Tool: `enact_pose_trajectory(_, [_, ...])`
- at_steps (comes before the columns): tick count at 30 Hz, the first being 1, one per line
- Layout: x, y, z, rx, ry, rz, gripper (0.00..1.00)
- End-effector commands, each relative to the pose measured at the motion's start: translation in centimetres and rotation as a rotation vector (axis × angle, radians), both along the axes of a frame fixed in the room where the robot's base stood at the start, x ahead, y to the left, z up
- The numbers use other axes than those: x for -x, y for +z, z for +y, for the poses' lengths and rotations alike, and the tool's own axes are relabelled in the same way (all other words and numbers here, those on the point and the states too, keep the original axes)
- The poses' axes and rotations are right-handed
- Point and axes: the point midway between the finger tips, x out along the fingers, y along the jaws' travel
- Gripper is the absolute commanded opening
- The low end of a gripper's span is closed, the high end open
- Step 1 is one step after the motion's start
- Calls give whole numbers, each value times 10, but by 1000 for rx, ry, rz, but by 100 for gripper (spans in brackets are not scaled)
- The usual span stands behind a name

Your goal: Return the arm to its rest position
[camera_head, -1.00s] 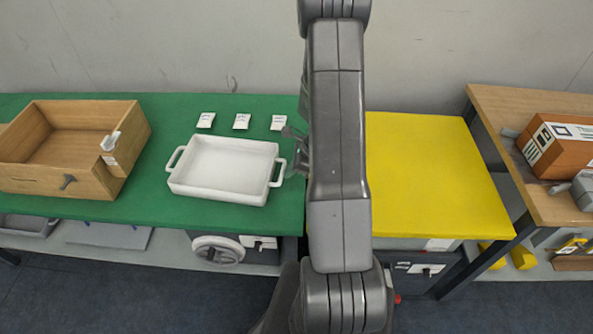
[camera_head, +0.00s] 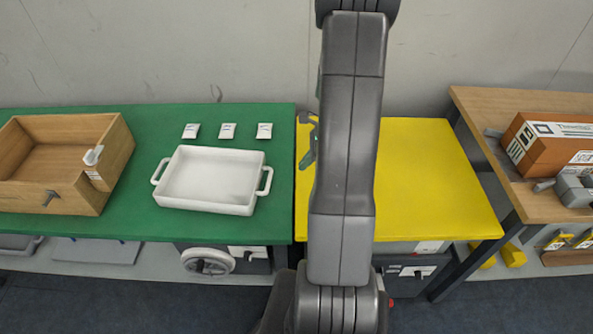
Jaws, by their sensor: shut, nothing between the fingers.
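My arm rises through the middle of the head view, upright and slightly tilted, with its upper end cut off by the top edge. My gripper (camera_head: 308,145) shows only in part, sticking out at the left side of the arm above the yellow table top (camera_head: 435,180). It looks shut and holds nothing; the rest of it is hidden behind the arm.
A green table (camera_head: 140,228) on the left carries a wooden box (camera_head: 50,195), a white two-handled tray (camera_head: 210,180) and small white packets (camera_head: 227,131). A wooden table (camera_head: 480,103) on the right holds an orange-brown box (camera_head: 548,145) and a grey device (camera_head: 575,188).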

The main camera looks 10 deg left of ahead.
Motion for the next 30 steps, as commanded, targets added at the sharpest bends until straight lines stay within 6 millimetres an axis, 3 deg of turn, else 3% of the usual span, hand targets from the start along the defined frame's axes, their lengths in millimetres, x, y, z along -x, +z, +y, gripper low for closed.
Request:
enact_pose_trajectory(6, [-1,11,-6,1,1,-1,0])
enact_pose_trajectory(17, [-1,8,-5,1,1,0,0])
enact_pose_trajectory(23, [2,-12,7,1,2,3,0])
enact_pose_trajectory(30, [8,-53,30,2,3,4,0])
